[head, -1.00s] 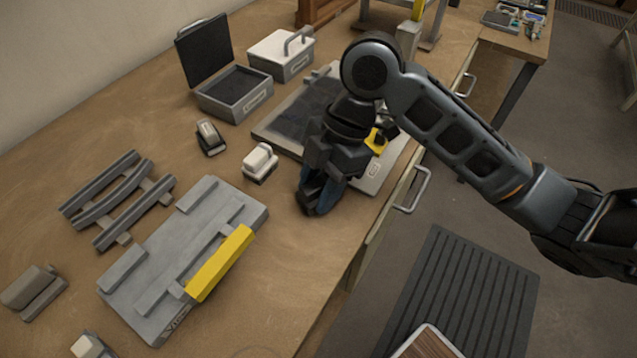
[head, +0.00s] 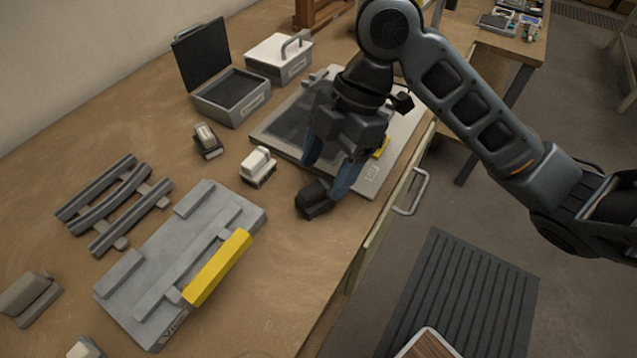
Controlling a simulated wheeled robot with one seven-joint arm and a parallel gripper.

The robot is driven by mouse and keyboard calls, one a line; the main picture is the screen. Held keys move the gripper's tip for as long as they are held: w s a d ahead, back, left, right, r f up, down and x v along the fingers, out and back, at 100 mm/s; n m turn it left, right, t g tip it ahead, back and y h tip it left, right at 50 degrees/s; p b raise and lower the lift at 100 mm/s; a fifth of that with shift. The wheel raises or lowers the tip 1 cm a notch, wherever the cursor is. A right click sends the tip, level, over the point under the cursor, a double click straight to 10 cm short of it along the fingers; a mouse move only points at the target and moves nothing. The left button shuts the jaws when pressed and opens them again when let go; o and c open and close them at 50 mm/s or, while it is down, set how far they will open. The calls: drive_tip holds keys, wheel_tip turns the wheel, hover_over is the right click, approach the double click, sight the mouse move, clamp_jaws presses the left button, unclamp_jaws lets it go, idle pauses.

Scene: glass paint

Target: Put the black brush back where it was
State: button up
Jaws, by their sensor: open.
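The black brush (head: 314,199) lies on the wooden table, just in front of the grey panel with dark glass (head: 393,150) and near the table's front edge. My gripper (head: 329,168) is open, its two blue fingers spread just above and behind the brush. The fingers look empty. The right finger overlaps the brush's right end in the picture, and I cannot tell whether it touches. The gripper hides part of the panel.
A white-topped brush (head: 258,167) and a dark brush with a grey top (head: 208,141) stand to the left. A grey fixture with a yellow bar (head: 218,268) lies front left. An open case (head: 231,97) and a closed case (head: 279,57) stand behind. Bare table lies left of the black brush.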

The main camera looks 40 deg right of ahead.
drive_tip(key=v, duration=0.7)
drive_tip(key=shift+c, duration=0.3)
idle(0.9)
